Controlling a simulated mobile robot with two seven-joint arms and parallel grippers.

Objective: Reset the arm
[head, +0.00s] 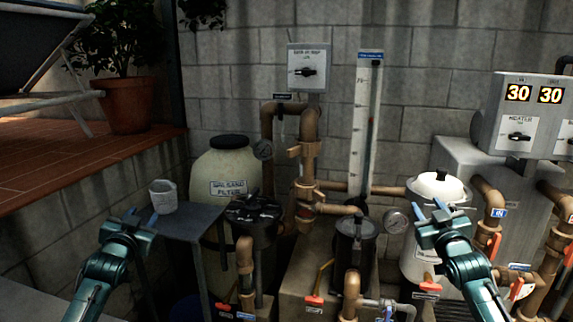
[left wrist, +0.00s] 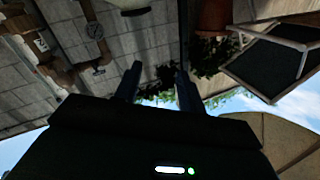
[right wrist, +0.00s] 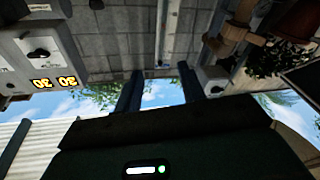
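My left gripper (head: 139,219) is at the lower left of the head view, in front of a small dark table. Its two fingers stand apart with nothing between them, and they also show apart in the left wrist view (left wrist: 158,82). My right gripper (head: 431,208) is at the lower right of the head view, in front of the white canister. Its fingers are spread and empty, and they show apart in the right wrist view (right wrist: 160,88). Both arms come up from the bottom edge and point forward.
A grey cup (head: 163,197) stands on the small table (head: 190,222) beside my left gripper. A sand filter tank (head: 226,170), brown pipes (head: 308,150), a white canister (head: 420,255) and a heater box (head: 520,120) fill the back. A potted plant (head: 128,105) stands on the tiled ledge at left.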

